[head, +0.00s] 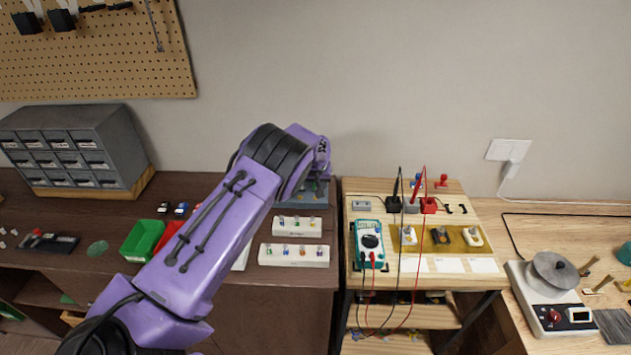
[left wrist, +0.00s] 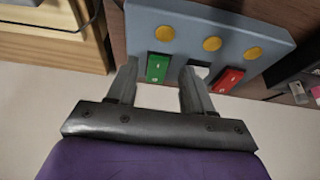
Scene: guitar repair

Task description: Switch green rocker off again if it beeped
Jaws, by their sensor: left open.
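The blue-grey switch panel (left wrist: 188,28) fills the top of the left wrist view, with a green rocker (left wrist: 157,68), a red rocker (left wrist: 228,80) and a pale middle rocker partly hidden by a finger. Round yellow discs (left wrist: 212,43) sit in a row on the panel, one near each rocker. My left gripper (left wrist: 160,66) is open and empty, its fingers either side of the green rocker in this view; I cannot tell whether they touch the panel. In the head view the panel (head: 318,192) is mostly hidden behind my left arm. My right gripper is not in view.
White trays of small parts (head: 294,255) lie in front of the panel. A green bin (head: 142,240) stands left of my arm. To the right, a wooden stand holds a teal multimeter (head: 370,240) with red and black leads hanging in front.

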